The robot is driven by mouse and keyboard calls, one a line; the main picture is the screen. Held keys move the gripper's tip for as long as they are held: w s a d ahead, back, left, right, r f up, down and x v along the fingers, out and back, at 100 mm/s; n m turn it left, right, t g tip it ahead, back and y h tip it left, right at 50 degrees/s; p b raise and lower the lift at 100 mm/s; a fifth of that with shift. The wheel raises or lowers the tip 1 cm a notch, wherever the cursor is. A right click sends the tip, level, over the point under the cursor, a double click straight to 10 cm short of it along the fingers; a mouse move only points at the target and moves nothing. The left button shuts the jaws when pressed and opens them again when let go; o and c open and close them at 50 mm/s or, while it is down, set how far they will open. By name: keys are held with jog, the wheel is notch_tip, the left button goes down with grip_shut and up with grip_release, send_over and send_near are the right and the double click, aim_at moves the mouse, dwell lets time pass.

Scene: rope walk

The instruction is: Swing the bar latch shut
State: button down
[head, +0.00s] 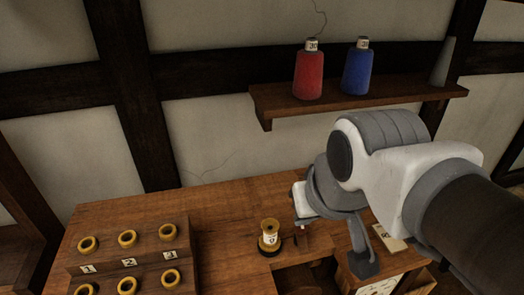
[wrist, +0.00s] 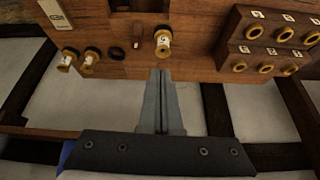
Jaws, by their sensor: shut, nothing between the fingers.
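My gripper (wrist: 162,74) is shut and empty. In the wrist view its tips point at the workbench (wrist: 190,65), close to a spool with a pale label (wrist: 162,42). A small narrow piece (wrist: 137,36) lies on the bench beside that spool, near a dark opening (wrist: 138,5); it may be the bar latch, but it is too small to tell its position. In the head view a small piece (head: 302,232) shows right of the same spool (head: 269,237), partly below my arm. My arm covers the right of the bench there, so no latch is clear.
A rack of numbered yellow-ringed holes (head: 128,262) stands at the bench's left. Two more spools (wrist: 68,60) (wrist: 90,60) and a black ring (wrist: 115,54) are on the bench. A shelf (head: 400,98) above holds a red cone (head: 309,75) and a blue cone (head: 357,72).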

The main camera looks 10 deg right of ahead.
aim_at(302, 236)
jog(key=w+d+f+m+g+y, duration=0.2)
jog(key=w+d+f+m, duration=0.3)
jog(key=d+f+m, duration=0.2)
jog(key=w+d+f+m+g+y, duration=0.2)
jog(key=w+d+f+m, duration=0.4)
jog(key=d+m, duration=0.5)
notch_tip(302, 236, down, 2)
jog(key=shift+f+m+g, duration=0.25)
jog(key=shift+m+g, duration=0.15)
jog(key=shift+m, duration=0.2)
jog(key=shift+w+a+f+b, duration=0.15)
jog(key=shift+w+a+f, duration=0.05)
jog(key=shift+a+f, duration=1.2)
jog(key=shift+w+a+f+b, duration=0.15)
jog(key=shift+a+f, duration=0.95)
jog(key=shift+f, duration=0.55)
jog(key=shift+w+a+f+b, duration=0.15)
jog(key=shift+w+a+f, duration=0.05)
jog(key=shift+a+f, duration=1.2)
jog(key=shift+d+f, duration=0.15)
